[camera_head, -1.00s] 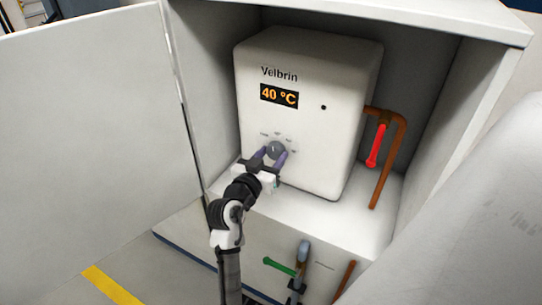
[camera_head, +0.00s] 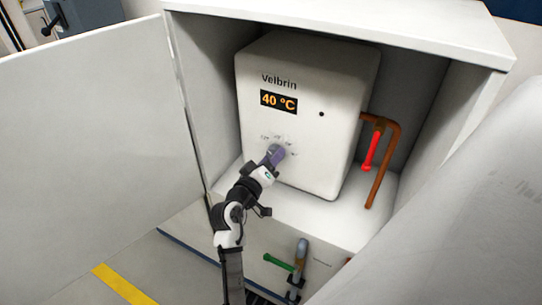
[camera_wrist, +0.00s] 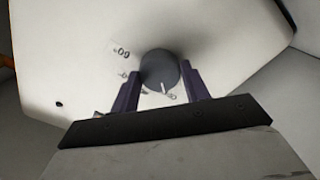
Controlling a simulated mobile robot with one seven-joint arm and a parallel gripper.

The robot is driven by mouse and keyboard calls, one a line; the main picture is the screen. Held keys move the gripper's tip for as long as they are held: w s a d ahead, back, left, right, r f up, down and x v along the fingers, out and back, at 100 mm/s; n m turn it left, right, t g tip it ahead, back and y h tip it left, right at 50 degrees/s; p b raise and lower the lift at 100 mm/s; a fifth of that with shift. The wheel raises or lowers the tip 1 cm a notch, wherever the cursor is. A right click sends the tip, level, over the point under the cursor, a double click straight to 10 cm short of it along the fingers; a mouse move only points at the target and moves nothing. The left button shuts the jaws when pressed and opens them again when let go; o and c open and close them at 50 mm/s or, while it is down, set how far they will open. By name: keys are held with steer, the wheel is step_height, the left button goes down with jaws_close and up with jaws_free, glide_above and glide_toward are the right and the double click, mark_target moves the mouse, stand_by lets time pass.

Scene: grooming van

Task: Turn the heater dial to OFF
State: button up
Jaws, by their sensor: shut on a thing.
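The heater (camera_head: 300,120) is a white box marked Velbrin inside an open cabinet, and its display (camera_head: 279,101) reads 40 °C. Its dark grey round dial (camera_wrist: 160,70) has a white pointer mark, which points toward the bottom of the wrist view. Labels ring the dial; one looks like 60 in the wrist view, and the one near the pointer is partly hidden. My gripper (camera_head: 272,156) is shut on the dial, with a purple finger on each side of it. In the head view the fingers and wrist hide most of the dial.
The open cabinet door (camera_head: 95,140) stands at the left. A copper pipe (camera_head: 384,165) with a red lever (camera_head: 371,152) is right of the heater. A green lever (camera_head: 279,262) sits below, near my arm. The cabinet walls are close on both sides.

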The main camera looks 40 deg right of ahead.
steer(key=shift+n, duration=0.4)
steer(key=o, duration=1)
steer(key=shift+a, duration=0.1)
steer(key=shift+b+v, duration=1.8)
steer(key=shift+v, duration=5.1)
steer(key=shift+f, duration=0.1)
